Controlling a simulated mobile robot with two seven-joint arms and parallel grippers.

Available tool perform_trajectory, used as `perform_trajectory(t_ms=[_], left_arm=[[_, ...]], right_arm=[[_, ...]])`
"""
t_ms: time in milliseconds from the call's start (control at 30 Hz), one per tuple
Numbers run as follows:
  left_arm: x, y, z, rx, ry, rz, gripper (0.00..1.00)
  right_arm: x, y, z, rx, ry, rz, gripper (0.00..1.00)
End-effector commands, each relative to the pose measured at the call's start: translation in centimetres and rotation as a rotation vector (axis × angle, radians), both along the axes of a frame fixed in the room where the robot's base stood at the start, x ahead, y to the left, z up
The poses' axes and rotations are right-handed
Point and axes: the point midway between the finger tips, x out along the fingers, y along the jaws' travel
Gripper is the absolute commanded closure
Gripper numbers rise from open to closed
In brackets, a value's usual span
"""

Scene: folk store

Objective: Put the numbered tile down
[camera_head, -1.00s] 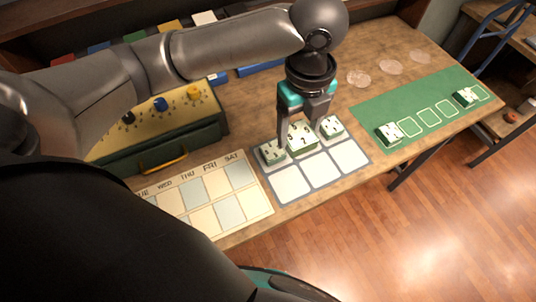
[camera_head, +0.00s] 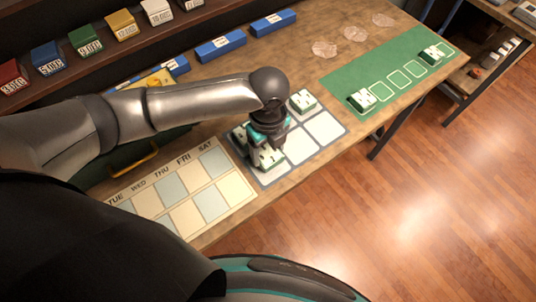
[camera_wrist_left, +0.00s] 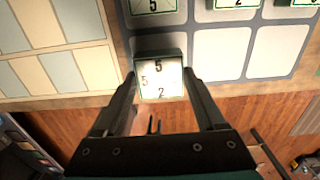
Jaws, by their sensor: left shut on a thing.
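My left gripper (camera_head: 268,160) is shut on a numbered tile (camera_wrist_left: 160,80), white on top with a green rim, showing 5, 5 and 2. The tile also shows below the gripper in the head view (camera_head: 269,158). It is over the front-left cell of the grey-bordered grid mat (camera_wrist_left: 205,15); I cannot tell if it touches. In the wrist view, the fingers (camera_wrist_left: 161,88) stand on either side of it. Three more tiles sit in the back row: left (camera_wrist_left: 152,6), middle (camera_wrist_left: 237,3) and right (camera_head: 302,101). My right gripper is not in view.
A weekday calendar board (camera_head: 180,193) lies left of the grid mat. A green mat (camera_head: 345,82) with two tiles lies to the right. Clear discs (camera_head: 354,33) and blue blocks (camera_head: 220,45) are at the back. The front-middle and front-right cells are empty.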

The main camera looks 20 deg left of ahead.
Motion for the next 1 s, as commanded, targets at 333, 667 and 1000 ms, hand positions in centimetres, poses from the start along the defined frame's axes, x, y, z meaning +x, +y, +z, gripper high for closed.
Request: perform_trajectory(t_ms=[333,667,1000], left_arm=[[0.0,0.0,-2.9,-0.001,-0.001,-0.001,0.94],[0.0,0.0,-3.2,0.0,0.001,-0.001,0.17],[0.0,0.0,-3.2,0.0,0.001,-0.001,0.0]], right_arm=[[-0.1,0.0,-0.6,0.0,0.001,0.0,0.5],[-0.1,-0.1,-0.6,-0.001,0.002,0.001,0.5],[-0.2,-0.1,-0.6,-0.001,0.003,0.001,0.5]])
